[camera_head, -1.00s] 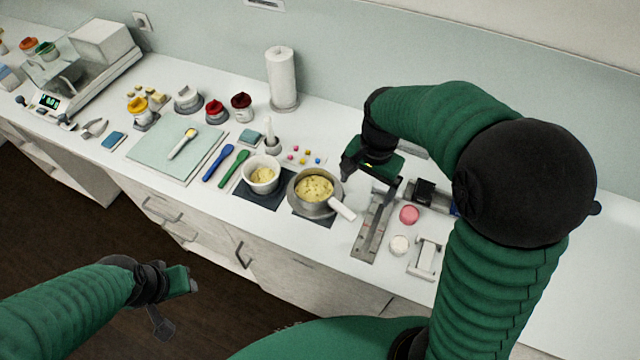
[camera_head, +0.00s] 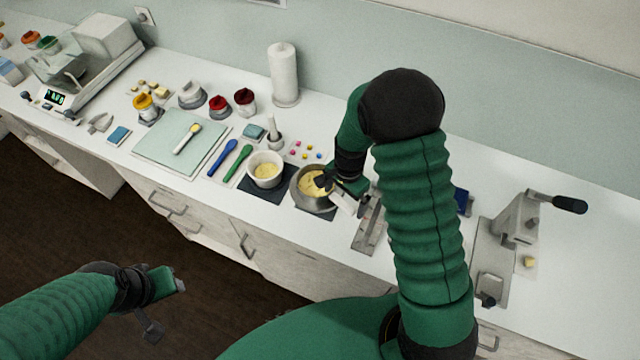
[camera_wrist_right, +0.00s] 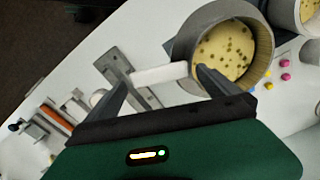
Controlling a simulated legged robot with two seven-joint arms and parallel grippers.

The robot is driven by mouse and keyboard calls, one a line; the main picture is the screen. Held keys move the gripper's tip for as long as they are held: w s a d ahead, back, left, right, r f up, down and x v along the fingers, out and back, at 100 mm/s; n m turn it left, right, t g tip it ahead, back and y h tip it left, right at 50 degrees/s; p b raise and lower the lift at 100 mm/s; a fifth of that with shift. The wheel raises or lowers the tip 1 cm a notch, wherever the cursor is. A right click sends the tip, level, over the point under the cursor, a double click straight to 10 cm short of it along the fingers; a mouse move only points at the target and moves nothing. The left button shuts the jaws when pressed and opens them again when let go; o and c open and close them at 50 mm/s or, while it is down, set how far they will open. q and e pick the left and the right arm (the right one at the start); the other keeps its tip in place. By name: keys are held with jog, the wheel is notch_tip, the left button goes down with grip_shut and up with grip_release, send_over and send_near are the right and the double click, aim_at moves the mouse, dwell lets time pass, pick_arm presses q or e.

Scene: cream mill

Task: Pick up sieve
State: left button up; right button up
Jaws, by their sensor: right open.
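The sieve is a round grey metal pan (camera_head: 301,201) with a white handle (camera_head: 343,201). Yellow, dark-dotted contents show inside its rim. In the right wrist view the sieve (camera_wrist_right: 183,48) is at upper right, and its white handle (camera_wrist_right: 158,74) runs leftward between my fingers. My right gripper (camera_head: 335,187) is open over the handle, and its fingertips (camera_wrist_right: 160,85) lie on either side of it. I cannot tell whether they touch it. My left gripper (camera_head: 165,300) hangs low in front of the counter, away from the sieve; its jaws are unclear.
A white bowl (camera_head: 276,182) with yellow contents stands left of the sieve on a dark mat (camera_head: 258,196). A grey metal strip (camera_head: 367,236) lies right of the handle. A clamp-like device (camera_head: 515,225) stands further right.

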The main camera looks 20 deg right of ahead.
jog(key=shift+a+f, duration=0.1)
jog(key=shift+f, duration=0.3)
jog(key=shift+a, duration=0.35)
jog(key=shift+c, duration=0.8)
jog(key=shift+d, duration=0.35)
jog(key=c, duration=1.2)
jog(key=shift+a, duration=0.1)
jog(key=shift+c, duration=1)
